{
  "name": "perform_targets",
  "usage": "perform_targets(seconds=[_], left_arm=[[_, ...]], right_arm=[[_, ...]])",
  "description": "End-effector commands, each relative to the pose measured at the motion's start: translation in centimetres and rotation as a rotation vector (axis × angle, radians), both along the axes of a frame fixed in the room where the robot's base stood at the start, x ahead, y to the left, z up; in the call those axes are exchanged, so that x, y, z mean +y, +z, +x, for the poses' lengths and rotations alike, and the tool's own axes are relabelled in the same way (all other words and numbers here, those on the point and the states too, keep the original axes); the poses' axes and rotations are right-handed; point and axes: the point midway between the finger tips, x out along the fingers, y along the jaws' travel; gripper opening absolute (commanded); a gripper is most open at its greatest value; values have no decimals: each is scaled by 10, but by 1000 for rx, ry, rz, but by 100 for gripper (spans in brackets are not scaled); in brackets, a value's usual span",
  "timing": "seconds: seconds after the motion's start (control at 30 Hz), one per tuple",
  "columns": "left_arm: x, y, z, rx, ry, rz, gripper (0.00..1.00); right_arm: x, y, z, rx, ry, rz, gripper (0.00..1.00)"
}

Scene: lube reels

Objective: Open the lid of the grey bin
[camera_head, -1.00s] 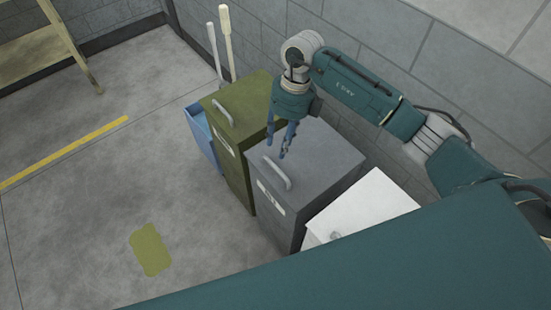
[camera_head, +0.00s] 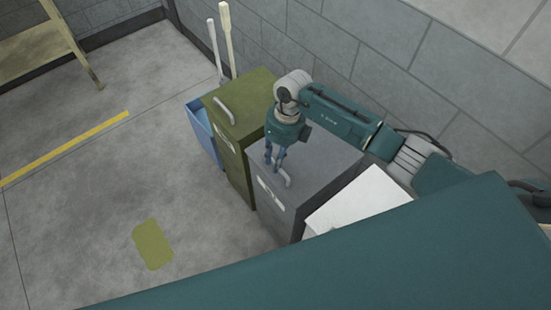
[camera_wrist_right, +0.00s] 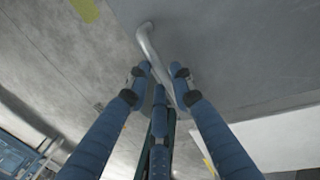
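The grey bin (camera_head: 312,168) stands against the wall with its flat lid closed. A pale bar handle (camera_head: 284,178) rises near the lid's front edge. My right gripper (camera_head: 274,167) is above the lid, at the handle, pointing down. In the right wrist view the blue fingers (camera_wrist_right: 160,75) are apart, with the handle (camera_wrist_right: 150,45) running between them. I cannot tell whether the fingers touch it. My left gripper is not in view.
An olive bin (camera_head: 238,120) stands to the left of the grey bin, with a blue container (camera_head: 200,128) and pale poles (camera_head: 226,40) beyond. A white box (camera_head: 360,200) stands at right. The floor in front is clear, with an olive patch (camera_head: 152,244).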

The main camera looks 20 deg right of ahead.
Motion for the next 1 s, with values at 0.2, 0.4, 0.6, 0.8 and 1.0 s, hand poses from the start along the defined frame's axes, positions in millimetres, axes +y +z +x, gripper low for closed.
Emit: perform_targets(seconds=[0.2,0.4,0.6,0.8,1.0], left_arm=[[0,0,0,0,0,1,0],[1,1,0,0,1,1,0],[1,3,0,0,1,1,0],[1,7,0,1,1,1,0],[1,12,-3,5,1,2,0]], right_arm=[[0,1,0,-1,0,0,0],[-2,4,1,1,-1,9,0],[-8,23,4,21,-4,67,0],[-21,60,9,38,-1,121,0],[-49,105,12,37,-4,116,0]])
